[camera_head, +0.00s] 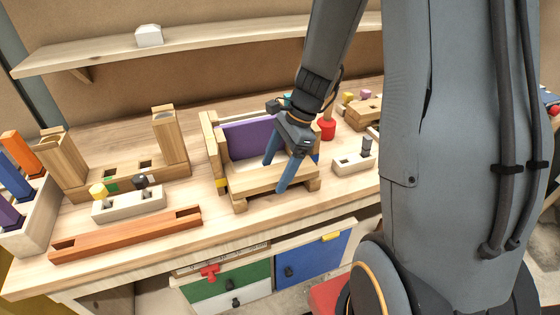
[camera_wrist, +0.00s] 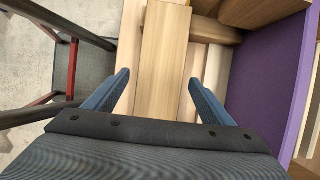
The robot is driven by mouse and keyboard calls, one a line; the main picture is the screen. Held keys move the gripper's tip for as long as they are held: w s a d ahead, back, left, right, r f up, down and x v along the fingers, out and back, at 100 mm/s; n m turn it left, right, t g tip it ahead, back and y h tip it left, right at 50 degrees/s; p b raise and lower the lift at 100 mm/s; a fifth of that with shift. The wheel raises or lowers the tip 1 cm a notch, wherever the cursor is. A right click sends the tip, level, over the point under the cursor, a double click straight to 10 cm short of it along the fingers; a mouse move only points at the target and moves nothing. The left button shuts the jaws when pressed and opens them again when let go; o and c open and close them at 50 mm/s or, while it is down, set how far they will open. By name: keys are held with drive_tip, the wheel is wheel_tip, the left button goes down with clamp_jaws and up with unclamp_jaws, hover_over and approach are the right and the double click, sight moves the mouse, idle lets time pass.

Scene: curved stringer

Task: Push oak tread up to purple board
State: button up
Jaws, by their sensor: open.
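The oak tread (camera_head: 264,179) is a pale wooden board lying across the wooden stringer frame (camera_head: 208,140) on the bench. The purple board (camera_head: 248,136) stands upright behind it, and a pale strip shows between the two in the wrist view. My gripper (camera_head: 275,173) is over the tread, its two blue fingers spread. In the wrist view the tread (camera_wrist: 163,62) runs between the open fingers (camera_wrist: 158,85), one finger on the front side and one toward the purple board (camera_wrist: 268,85). I cannot tell whether either finger touches the tread.
A reddish wooden bar (camera_head: 125,236) lies at the bench's front left. A pale block with pegs (camera_head: 130,204) is behind it. A small holder with a dark peg (camera_head: 352,163) and a red cylinder (camera_head: 326,128) stand to the right. The bench front edge is close to the frame.

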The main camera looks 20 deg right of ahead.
drive_tip(key=c, duration=1.4)
drive_tip(key=shift+w+p, duration=0.45)
drive_tip(key=shift+w, duration=3.3)
drive_tip(key=o, duration=1.4)
drive_tip(key=shift+c, duration=0.2)
